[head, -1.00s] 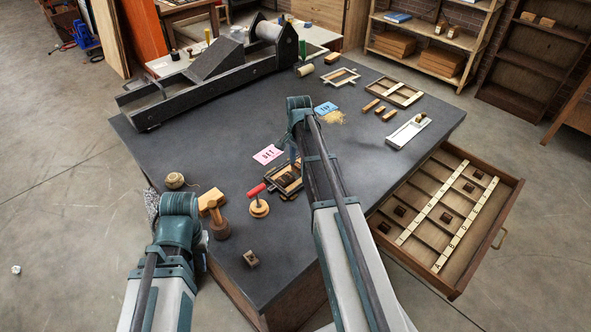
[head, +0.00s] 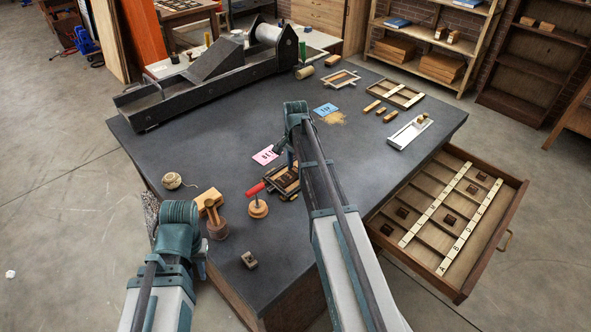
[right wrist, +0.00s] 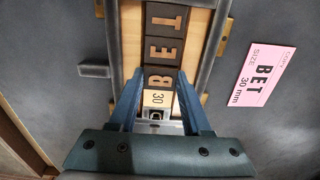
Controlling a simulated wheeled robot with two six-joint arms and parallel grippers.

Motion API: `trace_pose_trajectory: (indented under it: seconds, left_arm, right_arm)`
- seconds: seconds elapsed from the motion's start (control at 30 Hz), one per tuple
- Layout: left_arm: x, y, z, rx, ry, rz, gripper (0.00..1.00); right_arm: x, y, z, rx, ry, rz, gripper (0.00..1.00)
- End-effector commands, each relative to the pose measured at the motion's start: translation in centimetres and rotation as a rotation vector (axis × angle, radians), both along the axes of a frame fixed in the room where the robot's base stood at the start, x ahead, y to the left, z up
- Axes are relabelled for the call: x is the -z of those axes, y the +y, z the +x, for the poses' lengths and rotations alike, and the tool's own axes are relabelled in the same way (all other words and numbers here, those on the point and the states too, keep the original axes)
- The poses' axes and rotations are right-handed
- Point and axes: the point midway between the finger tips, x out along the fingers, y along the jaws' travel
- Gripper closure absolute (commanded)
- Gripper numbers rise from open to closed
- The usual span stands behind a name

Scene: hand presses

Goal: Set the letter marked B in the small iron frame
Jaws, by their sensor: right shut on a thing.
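The small iron frame (right wrist: 216,75) lies on the dark bench, with pale wood pieces inside it. In the right wrist view, the letter T (right wrist: 166,20) and letter E (right wrist: 163,49) stand in a column in it. The letter B (right wrist: 160,78) is in line just below E, between the fingers of my right gripper (right wrist: 160,84), which is shut on it. Whether B is fully down is unclear. In the head view my right arm partly covers the frame (head: 279,182). My left gripper (head: 201,262) is low at the bench's near left edge; its fingers are mostly hidden.
A pink card (head: 265,155) reading BET, 30 mm, lies beside the frame. An open type drawer (head: 445,220) is at the right. The bench's middle left is clear.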

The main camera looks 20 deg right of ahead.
Motion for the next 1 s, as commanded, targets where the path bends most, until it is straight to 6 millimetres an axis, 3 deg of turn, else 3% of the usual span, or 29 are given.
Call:
trace_pose_trajectory:
  seconds: [0.43,0.47,0.6,0.83,1.0]
  left_arm:
    - [1.6,0.0,0.0,0.0,0.0,0.0,0.75]
    - [1.6,0.0,0.0,0.0,0.0,0.0,0.75]
    - [1.7,0.0,0.0,0.0,0.0,0.0,0.75]
    - [1.2,0.0,0.0,0.0,0.0,0.0,0.75]
    - [-0.2,0.0,0.0,0.0,0.0,0.0,0.75]
  right_arm:
    - [1.6,0.4,-0.6,0.0,0.007,0.008,1.0]
    - [1.6,0.4,-0.6,0.0,0.007,0.008,0.5]
    - [1.7,0.4,-0.8,0.0,0.007,0.008,0.25]
    - [1.2,0.5,-0.9,0.001,0.007,0.009,0.22]
    - [-0.2,0.5,-0.9,0.001,0.007,0.008,0.22]
